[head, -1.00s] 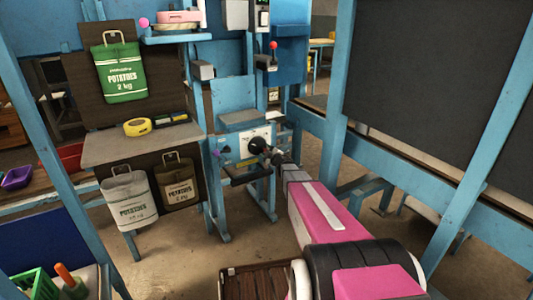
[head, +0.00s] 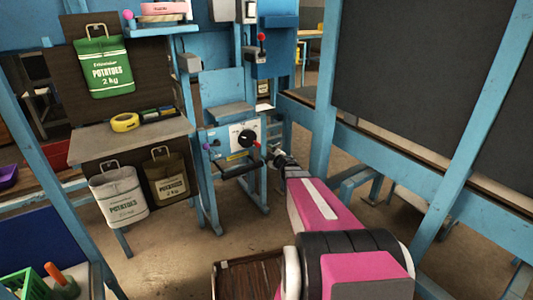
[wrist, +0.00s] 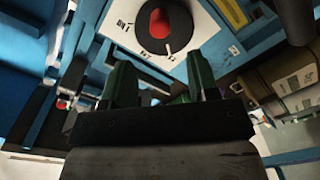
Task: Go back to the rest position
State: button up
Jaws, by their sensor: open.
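My gripper (head: 272,152) is at the end of my pink and black arm, just right of the machine's white dial panel (head: 231,132) in the head view. The panel bears a black knob (head: 246,137). In the wrist view my gripper (wrist: 158,75) is open, its two dark green fingers apart with nothing seen between them. The black knob with its red part (wrist: 160,22) shows beyond the fingertips, and the gripper looks clear of it.
A blue post (head: 326,130) and rail stand right of my arm, with dark panels above. At left are a shelf (head: 130,140) with yellow tape (head: 124,122), and hanging green (head: 104,68), white (head: 119,195) and brown (head: 167,178) sacks. Open floor lies below the machine.

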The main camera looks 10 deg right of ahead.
jog(key=s+f+m+g+h, duration=0.4)
jog(key=s+m+g+h, duration=0.5)
jog(key=s+m, duration=0.35)
jog(key=s+a+m+g+y, duration=0.1)
jog(key=s+a+g, duration=0.3)
jog(key=s, duration=0.4)
jog(key=s+a+g+y, duration=0.2)
jog(key=s+a+g, duration=0.1)
jog(key=s, duration=0.5)
jog(key=shift+s+a+f+m+g, duration=0.2)
jog(key=shift+s+a+m+g, duration=0.15)
jog(key=shift+s+a+g, duration=0.05)
jog(key=shift+c, duration=0.3)
